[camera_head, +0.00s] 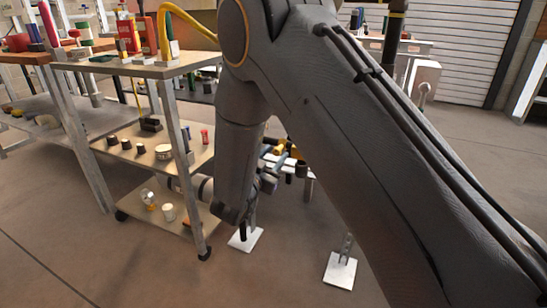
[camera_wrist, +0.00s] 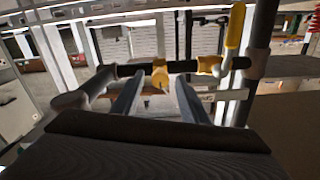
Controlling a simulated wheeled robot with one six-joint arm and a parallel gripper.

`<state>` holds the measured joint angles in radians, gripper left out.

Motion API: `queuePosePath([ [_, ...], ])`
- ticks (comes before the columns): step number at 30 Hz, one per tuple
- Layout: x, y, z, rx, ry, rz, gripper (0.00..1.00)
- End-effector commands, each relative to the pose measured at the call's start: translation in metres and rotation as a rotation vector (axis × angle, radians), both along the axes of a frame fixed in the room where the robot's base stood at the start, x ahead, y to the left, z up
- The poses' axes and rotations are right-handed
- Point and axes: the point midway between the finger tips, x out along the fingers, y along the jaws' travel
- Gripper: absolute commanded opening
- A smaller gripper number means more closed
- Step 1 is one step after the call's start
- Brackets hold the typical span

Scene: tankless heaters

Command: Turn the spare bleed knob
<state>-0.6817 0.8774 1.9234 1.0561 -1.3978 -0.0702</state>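In the wrist view, a small yellow knob-like part (camera_wrist: 160,77) sits on a dark horizontal pipe (camera_wrist: 132,71), straight ahead; I take it for the bleed knob, though no label shows. My gripper (camera_wrist: 158,88) points at it with its two grey fingers apart, one on either side of the yellow part in the picture. I cannot tell whether the fingertips reach or touch it. A second yellow fitting (camera_wrist: 208,65) is on the same pipe to the right. In the head view, my arm covers most of the gripper and pipework; a yellow part (camera_head: 280,146) shows beside it.
A yellow lever handle (camera_wrist: 235,26) stands upright at the right of the wrist view, near a dark vertical pipe (camera_wrist: 262,28). In the head view, a shelf cart (camera_head: 146,70) with jars and tools stands close left of my arm. White floor plates (camera_head: 340,271) support metal posts.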

Motion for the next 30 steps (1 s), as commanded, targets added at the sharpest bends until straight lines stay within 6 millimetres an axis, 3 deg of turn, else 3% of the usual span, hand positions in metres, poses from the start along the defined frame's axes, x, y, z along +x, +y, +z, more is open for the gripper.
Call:
queuePosePath([
  [5,0.0000,0.0001,0.0003,0.000,0.000,0.000,0.40],
  [13,-0.0002,0.0000,0.0002,0.000,0.000,0.000,0.00],
  [23,-0.0009,-0.0001,0.0017,-0.044,0.017,0.000,0.00],
  [30,-0.0015,0.0003,0.0032,-0.183,0.068,0.001,0.00],
])
